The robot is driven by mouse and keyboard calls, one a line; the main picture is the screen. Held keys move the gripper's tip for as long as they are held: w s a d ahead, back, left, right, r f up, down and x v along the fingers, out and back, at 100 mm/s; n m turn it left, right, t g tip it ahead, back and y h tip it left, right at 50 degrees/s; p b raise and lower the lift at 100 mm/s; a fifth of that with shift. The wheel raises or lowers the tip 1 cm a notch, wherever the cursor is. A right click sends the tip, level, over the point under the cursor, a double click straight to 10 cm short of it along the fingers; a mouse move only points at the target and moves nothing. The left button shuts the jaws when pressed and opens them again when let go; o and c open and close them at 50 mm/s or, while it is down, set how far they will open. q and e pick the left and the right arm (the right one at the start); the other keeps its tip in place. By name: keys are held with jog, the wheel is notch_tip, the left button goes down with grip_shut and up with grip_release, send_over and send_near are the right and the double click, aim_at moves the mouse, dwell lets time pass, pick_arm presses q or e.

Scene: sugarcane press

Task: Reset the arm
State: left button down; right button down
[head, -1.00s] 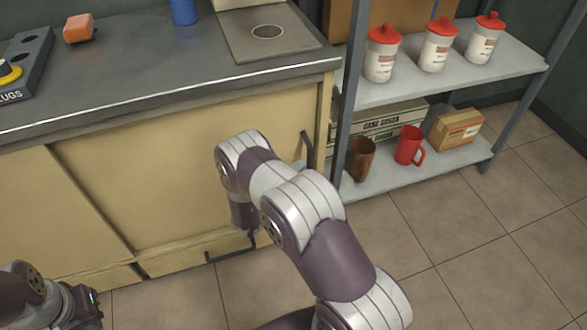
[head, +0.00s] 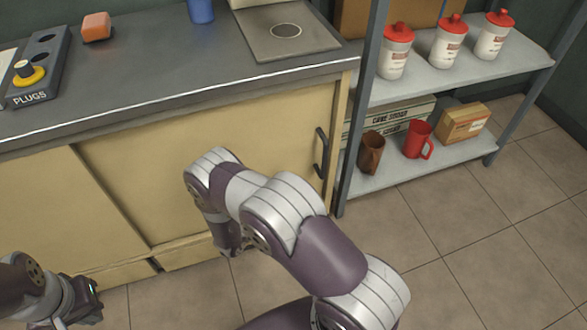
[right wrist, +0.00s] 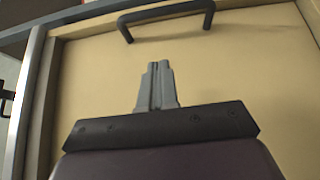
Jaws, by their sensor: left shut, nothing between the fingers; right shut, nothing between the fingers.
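My right arm reaches across the middle of the head view, bent, in front of the cream cabinet. In the right wrist view my right gripper (right wrist: 157,75) has its two grey fingers pressed together, with nothing between them. It points at a cream cabinet panel (right wrist: 240,75), below a dark bar handle (right wrist: 165,15). I cannot tell how far the fingertips are from the panel. In the head view this gripper is mostly hidden behind my arm. My left gripper (head: 92,298) is low at the left edge, shut and empty, in front of the cabinet's base.
The grey counter (head: 150,85) carries a plugs block (head: 38,70), an orange block (head: 97,27), a blue cup (head: 201,10) and a plate (head: 285,32). The shelf rack (head: 455,75) at right holds red-lidded jars (head: 396,52), mugs (head: 418,138) and a box (head: 463,123). Tiled floor (head: 480,240) is clear.

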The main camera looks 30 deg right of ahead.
jog(key=a+f+m+g+y, duration=0.1)
jog(key=a+f+m+y, duration=0.3)
jog(key=a+f+y, duration=0.7)
jog(key=s+a+r+g+y, duration=0.4)
jog(key=s+a+r+y, duration=0.3)
jog(key=r, duration=0.4)
jog(key=s+d+r+h, duration=0.1)
jog(key=s+d+r, duration=0.25)
jog(key=r, duration=0.45)
jog(key=s+d+r, duration=0.3)
jog(key=s+r, duration=0.2)
jog(key=r, duration=0.2)
notch_tip(320, 180, up, 35)
jog(key=p, duration=3.4)
jog(key=shift+w+d+f, duration=0.15)
jog(key=shift+w, duration=0.1)
